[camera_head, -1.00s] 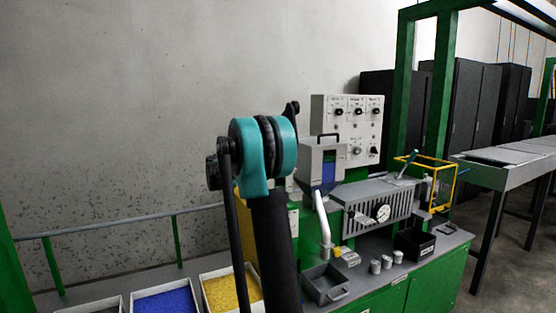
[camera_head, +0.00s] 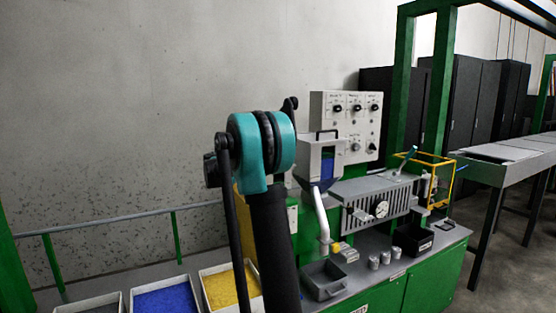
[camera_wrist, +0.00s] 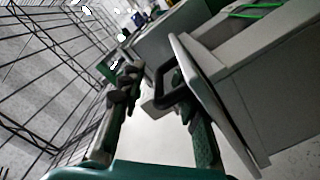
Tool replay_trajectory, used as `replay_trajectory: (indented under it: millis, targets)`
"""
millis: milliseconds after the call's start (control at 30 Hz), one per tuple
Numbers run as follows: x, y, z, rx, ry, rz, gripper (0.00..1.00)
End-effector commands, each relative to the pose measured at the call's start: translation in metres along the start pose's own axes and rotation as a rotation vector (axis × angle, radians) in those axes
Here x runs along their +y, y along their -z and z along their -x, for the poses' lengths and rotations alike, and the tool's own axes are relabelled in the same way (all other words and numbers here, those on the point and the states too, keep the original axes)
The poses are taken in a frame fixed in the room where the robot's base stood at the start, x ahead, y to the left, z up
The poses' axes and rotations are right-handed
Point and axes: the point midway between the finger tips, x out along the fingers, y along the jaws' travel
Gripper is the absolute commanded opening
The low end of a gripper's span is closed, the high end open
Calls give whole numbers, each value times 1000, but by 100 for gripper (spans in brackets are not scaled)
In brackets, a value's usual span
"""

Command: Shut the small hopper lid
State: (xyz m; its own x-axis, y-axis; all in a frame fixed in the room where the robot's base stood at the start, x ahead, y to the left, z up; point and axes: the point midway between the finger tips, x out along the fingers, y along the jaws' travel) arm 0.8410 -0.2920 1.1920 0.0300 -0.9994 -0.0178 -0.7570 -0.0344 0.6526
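The small grey hopper (camera_head: 326,166) with a blue window stands on the green machine, right of my arm in the head view. A black handle (camera_head: 327,134) shows at its top. In the wrist view the hopper's grey lid (camera_wrist: 205,85) is a flat plate seen nearly edge-on, tilted beside the box-shaped hopper body (camera_wrist: 265,95). The lid's black loop handle (camera_wrist: 171,88) faces my gripper (camera_wrist: 157,88). My gripper's fingers are apart, with the handle close to the right finger; whether they touch, I cannot tell. The head view hides the fingers behind my arm.
A control panel (camera_head: 347,125) with knobs stands behind the hopper. A white bent pipe (camera_head: 321,215) hangs below it, above a dark grey bin (camera_head: 323,282). Trays of blue (camera_head: 166,301) and yellow granules (camera_head: 228,288) lie at lower left. A wire mesh (camera_wrist: 50,70) fills the wrist view's left.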

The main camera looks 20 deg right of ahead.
Motion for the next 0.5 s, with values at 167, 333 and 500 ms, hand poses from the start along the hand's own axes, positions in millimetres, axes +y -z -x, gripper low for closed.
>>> replay_trajectory:
  millis: [167,333,500]
  targets:
    - [-1,0,32,2,4,1,31]
    - [0,-1,69,1,4,1,31]
    - [0,-2,97,0,3,1,31]
